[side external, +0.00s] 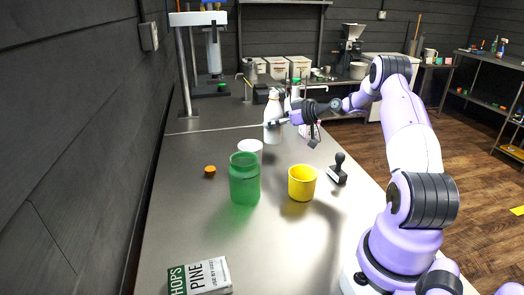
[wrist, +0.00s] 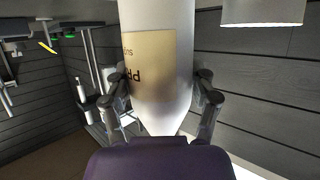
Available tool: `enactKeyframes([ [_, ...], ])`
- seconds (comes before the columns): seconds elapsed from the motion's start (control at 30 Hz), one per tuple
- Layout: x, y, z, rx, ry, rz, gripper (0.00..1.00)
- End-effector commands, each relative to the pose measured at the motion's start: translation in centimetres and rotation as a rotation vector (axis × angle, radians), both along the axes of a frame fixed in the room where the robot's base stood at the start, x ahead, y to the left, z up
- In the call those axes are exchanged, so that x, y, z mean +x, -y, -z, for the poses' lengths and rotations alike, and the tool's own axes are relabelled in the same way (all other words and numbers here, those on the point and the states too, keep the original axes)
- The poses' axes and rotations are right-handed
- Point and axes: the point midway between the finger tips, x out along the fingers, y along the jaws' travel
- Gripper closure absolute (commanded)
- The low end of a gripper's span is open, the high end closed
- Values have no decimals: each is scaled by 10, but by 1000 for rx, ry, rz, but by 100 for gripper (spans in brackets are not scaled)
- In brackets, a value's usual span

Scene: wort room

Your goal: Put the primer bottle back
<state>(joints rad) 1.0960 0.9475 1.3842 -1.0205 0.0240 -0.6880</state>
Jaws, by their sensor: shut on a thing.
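The primer bottle (side external: 274,104) is white and stands upright near the far part of the steel worktop in the side view. In the wrist view the bottle (wrist: 160,100) fills the middle, with a tan label whose letters "PR" show upside down. My gripper (side external: 276,122) reaches in from the right and is shut on the bottle's body. In the wrist view my gripper (wrist: 162,80) has one finger on each side of it. I cannot tell whether the bottle's base touches the worktop.
A white cup (side external: 250,147), a green jar (side external: 244,182), a yellow cup (side external: 301,184) and a black stamp (side external: 337,172) stand nearer. An orange cap (side external: 210,170) lies at left, and a hops box (side external: 200,278) in front. The worktop's left middle (side external: 180,215) is clear.

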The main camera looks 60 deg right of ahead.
Motion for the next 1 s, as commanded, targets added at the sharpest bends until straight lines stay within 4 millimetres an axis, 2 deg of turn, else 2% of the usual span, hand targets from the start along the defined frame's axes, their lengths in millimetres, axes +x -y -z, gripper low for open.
enactKeyframes([
  [0.03,0,0,-14,-7,5,0,83],
  [0.23,0,0,-64,-7,4,-1,83],
  [0.4,0,0,-94,-5,3,0,83],
  [0.6,0,0,-119,-4,1,3,83],
  [1.0,23,12,-95,0,0,231,83],
])
